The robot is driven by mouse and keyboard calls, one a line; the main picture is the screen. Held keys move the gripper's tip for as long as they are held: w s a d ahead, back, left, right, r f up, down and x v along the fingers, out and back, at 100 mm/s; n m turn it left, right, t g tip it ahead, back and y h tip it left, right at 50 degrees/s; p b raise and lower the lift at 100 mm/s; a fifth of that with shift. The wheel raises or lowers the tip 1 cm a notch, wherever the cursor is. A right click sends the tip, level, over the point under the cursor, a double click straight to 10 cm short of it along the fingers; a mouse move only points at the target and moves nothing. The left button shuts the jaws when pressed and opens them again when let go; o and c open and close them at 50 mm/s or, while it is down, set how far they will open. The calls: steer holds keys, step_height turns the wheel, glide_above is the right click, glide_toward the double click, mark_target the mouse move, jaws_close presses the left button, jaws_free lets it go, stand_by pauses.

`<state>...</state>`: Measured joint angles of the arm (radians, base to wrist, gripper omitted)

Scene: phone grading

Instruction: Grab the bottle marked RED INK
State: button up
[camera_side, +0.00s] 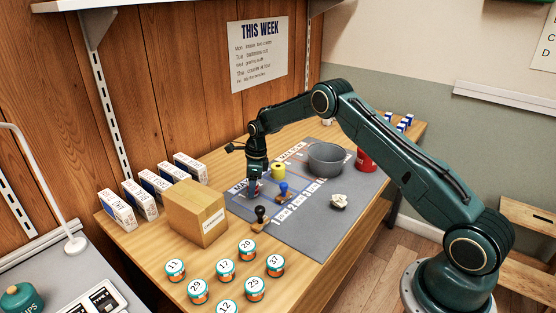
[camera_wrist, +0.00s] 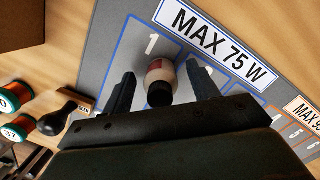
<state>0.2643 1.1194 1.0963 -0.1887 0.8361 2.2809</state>
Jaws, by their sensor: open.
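A small bottle (camera_wrist: 159,72) with a pale body, a reddish label patch and a black cap shows in the wrist view. It is on the grey mat (camera_wrist: 100,58), in the space marked 1 by the MAX 75 W strip. Its label is too small and turned away to read. My gripper (camera_wrist: 161,76) is open, with one finger on each side of the bottle and visible gaps between. In the side view my gripper (camera_side: 254,188) points down at the mat's left part and mostly hides the bottle.
A black-handled stamp (camera_side: 260,214) and a blue-handled stamp (camera_side: 284,191) stand close by. A cardboard box (camera_side: 197,212) is at the left, with several numbered jars (camera_side: 225,268) in front. A yellow item (camera_side: 278,170), grey bowl (camera_side: 326,158) and crumpled paper (camera_side: 338,201) lie further right.

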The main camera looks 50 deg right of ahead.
steer(key=c, duration=1.1)
steer(key=shift+o, duration=0.2)
steer(key=shift+r, duration=0.1)
step_height(320, 180, up, 20)
stand_by(0.4)
